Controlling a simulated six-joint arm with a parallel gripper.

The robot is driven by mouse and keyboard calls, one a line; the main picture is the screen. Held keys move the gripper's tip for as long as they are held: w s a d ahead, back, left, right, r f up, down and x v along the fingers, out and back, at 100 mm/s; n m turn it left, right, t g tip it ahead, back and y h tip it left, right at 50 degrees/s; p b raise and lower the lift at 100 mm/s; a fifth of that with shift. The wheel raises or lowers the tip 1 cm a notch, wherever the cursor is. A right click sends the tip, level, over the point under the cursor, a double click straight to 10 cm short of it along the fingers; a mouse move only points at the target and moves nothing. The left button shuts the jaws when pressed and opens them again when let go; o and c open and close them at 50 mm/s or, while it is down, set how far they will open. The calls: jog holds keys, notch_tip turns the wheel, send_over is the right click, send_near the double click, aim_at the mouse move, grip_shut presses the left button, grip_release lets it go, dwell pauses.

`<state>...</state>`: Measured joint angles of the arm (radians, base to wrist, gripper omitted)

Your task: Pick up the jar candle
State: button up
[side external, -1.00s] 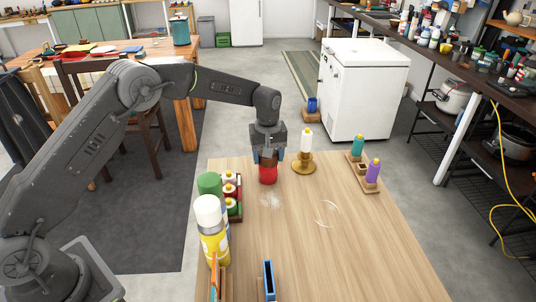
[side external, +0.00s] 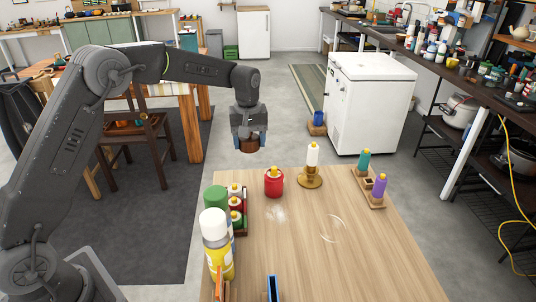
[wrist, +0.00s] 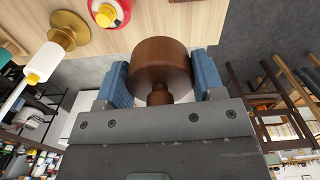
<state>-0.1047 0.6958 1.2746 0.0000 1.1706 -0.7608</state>
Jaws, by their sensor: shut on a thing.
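A red jar (side external: 274,184) with a pale and yellow top stands upright on the wooden table and looks like the jar candle. It also shows at the top of the wrist view (wrist: 124,12). My gripper (side external: 250,141) is up and left of it, beyond the table's far edge. Its blue fingers are shut on a brown round piece (wrist: 160,62) with a narrow knob, which looks like a lid or cap. The brown piece hangs in the air, clear of the table and apart from the red jar.
A brass candlestick (side external: 310,178) with a white candle stands right of the red jar. A wooden holder (side external: 371,198) with teal and purple candles is farther right. A rack of small candles and tall bottles (side external: 217,255) line the left edge. The table's middle is mostly clear.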

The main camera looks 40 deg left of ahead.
jog(key=s+a+r, duration=0.2)
jog(key=a, duration=0.2)
jog(key=s+d+m, duration=0.4)
jog(key=s+m, duration=0.3)
jog(key=m, duration=0.6)
jog(key=shift+s+d+r, duration=0.15)
jog(key=shift+s+d, duration=0.1)
jog(key=shift+d, duration=0.1)
jog(key=w+a+r+m, duration=0.3)
jog(key=w+a+m, duration=0.1)
jog(key=w+m, duration=0.35)
jog(key=m, duration=0.2)
send_over(274, 167)
notch_tip(274, 167, down, 6)
jog(key=shift+f, duration=2.25)
